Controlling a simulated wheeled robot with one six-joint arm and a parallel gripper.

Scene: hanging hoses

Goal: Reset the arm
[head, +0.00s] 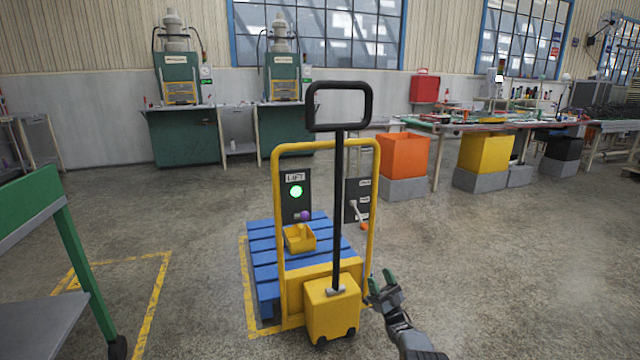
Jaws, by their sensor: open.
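My gripper (380,281) is at the lower right of the head view, at the end of my arm that enters from the bottom edge. Its two green-tipped fingers stand apart with nothing between them. It is in front of and just right of a yellow pallet jack, close to its right post (371,215). Whether it touches the jack I cannot tell.
The yellow pallet jack (332,305) with a black handle (339,130) stands ahead at a blue pallet (264,262) bearing a yellow bin (300,238). A green-framed cart (85,265) is at left. Grey floor at right is clear.

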